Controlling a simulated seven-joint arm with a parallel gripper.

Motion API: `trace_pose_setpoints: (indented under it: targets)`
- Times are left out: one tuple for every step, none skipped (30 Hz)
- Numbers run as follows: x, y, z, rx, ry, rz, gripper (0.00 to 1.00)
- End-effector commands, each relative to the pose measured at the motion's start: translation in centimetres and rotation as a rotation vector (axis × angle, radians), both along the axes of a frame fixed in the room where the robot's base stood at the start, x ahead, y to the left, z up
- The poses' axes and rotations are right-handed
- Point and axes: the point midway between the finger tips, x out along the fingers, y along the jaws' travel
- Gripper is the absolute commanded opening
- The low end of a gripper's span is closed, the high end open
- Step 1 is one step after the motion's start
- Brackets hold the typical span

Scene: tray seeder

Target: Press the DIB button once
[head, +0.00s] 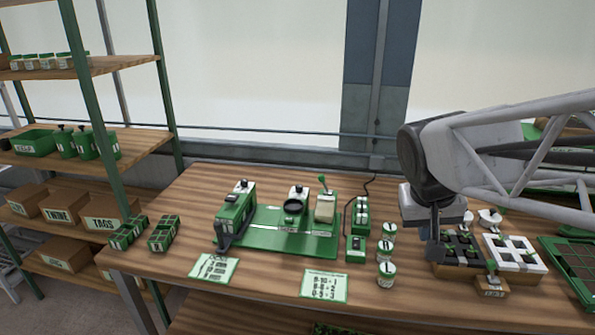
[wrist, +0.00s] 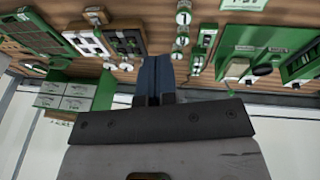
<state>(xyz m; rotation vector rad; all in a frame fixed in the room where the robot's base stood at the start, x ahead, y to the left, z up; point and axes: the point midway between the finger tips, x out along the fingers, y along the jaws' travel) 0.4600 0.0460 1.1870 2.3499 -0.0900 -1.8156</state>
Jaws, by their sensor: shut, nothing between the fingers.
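The green tray seeder (head: 285,245) stands on the wooden table left of my gripper. It has a tall unit at its left end, a dark round cup and a pale block. A small green box (head: 356,249) stands to its right, with a longer green unit (head: 361,214) behind it. I cannot read which button is DIB. My gripper (head: 437,260) hangs over the dark seedling tray, right of these boxes, apart from them. In the wrist view my gripper (wrist: 153,62) is shut and empty, and the seeder (wrist: 238,45) shows at the right.
Several white labelled pots (head: 387,251) stand between the boxes and my gripper. A white tray (head: 537,265) of seedlings is to the right. Two printed cards (head: 325,285) lie at the table's front. A shelf (head: 140,148) stands at the left.

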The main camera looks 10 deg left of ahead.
Motion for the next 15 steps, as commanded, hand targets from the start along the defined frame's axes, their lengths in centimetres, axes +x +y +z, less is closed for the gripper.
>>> trace_pose_setpoints:
  targets:
    - [1.2, 0.7, 0.1, -0.012, -0.002, 0.011, 0.00]
    - [1.8, 1.1, 0.3, -0.017, -0.006, 0.014, 0.00]
    - [2.6, 1.6, 0.5, -0.028, -0.008, 0.019, 0.00]
    - [3.3, 2.0, 0.6, -0.034, -0.011, 0.023, 0.00]
    - [3.9, 2.4, 0.7, -0.040, -0.016, 0.027, 0.00]
    - [4.7, 3.0, 0.8, -0.049, -0.018, 0.033, 0.00]
    - [5.4, 3.4, 0.9, -0.055, -0.022, 0.037, 0.00]
    - [6.0, 3.9, 1.0, -0.061, -0.026, 0.040, 0.00]
    - [6.8, 4.5, 1.0, -0.070, -0.031, 0.046, 0.00]
    - [7.4, 5.0, 1.1, -0.076, -0.033, 0.050, 0.00]
    - [8.0, 5.4, 1.2, -0.082, -0.038, 0.054, 0.00]
    - [8.8, 6.1, 1.2, -0.091, -0.044, 0.060, 0.00]
    - [9.4, 6.7, 1.3, -0.096, -0.047, 0.065, 0.00]
    - [10.0, 7.1, 1.4, -0.102, -0.052, 0.069, 0.00]
    - [10.8, 7.9, 1.4, -0.109, -0.057, 0.074, 0.00]
